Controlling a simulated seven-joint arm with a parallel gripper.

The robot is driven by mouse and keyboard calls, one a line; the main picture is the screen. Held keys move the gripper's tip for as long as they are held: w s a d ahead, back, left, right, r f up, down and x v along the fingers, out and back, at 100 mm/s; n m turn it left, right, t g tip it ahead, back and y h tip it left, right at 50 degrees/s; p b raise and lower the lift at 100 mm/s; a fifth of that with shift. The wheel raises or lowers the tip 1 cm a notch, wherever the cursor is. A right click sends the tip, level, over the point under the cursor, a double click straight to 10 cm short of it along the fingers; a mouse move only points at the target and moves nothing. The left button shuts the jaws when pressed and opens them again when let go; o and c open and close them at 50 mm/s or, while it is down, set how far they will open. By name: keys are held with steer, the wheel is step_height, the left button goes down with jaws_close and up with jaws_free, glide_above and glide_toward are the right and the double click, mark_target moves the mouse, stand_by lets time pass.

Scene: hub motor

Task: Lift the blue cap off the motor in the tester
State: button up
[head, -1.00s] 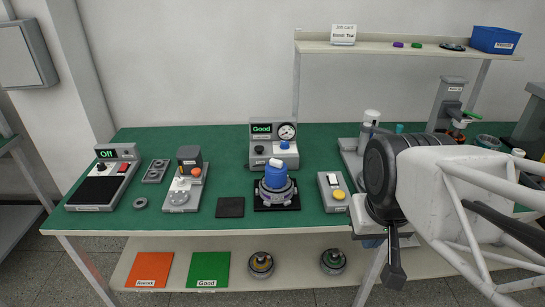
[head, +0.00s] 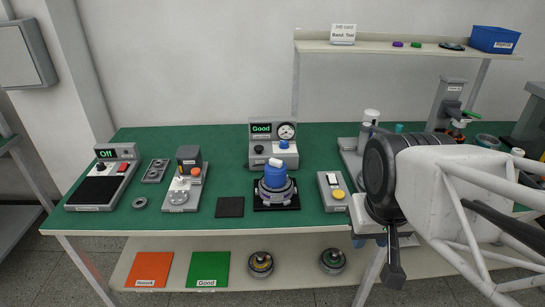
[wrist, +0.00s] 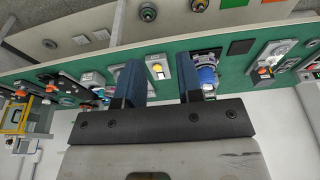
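The blue cap (head: 274,175), with a white top, sits upright on the grey motor (head: 276,191) in the black tester base. In the wrist view the blue cap (wrist: 207,76) shows just right of the right finger, farther off. The tester box (head: 273,145) behind the motor has a dial and a green screen reading "Good". My gripper (wrist: 161,85) is open and empty, its two blue fingers wide apart. It is to the right of the motor in the head view, mostly hidden there behind my arm.
A box with a yellow button (head: 333,192) stands right of the motor, and a dark square pad (head: 230,207) lies left of it. A shelf (head: 400,49) runs above the back right. Orange (head: 149,270) and green (head: 209,269) mats and two motors lie on the lower shelf.

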steer(key=shift+o, duration=1.3)
steer(key=m+t+y, duration=0.1)
steer(key=m+y, duration=1.4)
steer(key=m, duration=0.3)
glide_above(282, 162)
steer(key=s+d, duration=0.1)
steer(key=s, duration=1.1)
step_height(282, 162, down, 11)
steer(key=w+d+f+m+t, duration=0.1)
steer(key=w+f+m+t, duration=0.1)
steer(key=w, duration=0.1)
steer(key=w+d+f+m+t, duration=0.1)
steer(key=w+f+m, duration=0.1)
steer(key=w, duration=0.1)
steer(key=w+d+f+m+t, duration=0.1)
steer(key=w+f+m+t, duration=0.1)
steer(key=w, duration=0.1)
steer(key=shift+w+d+f+t+y, duration=0.1)
steer(key=shift+d+f+t+y, duration=0.15)
steer(key=shift+d+t+y, duration=0.05)
steer(key=shift+a, duration=0.1)
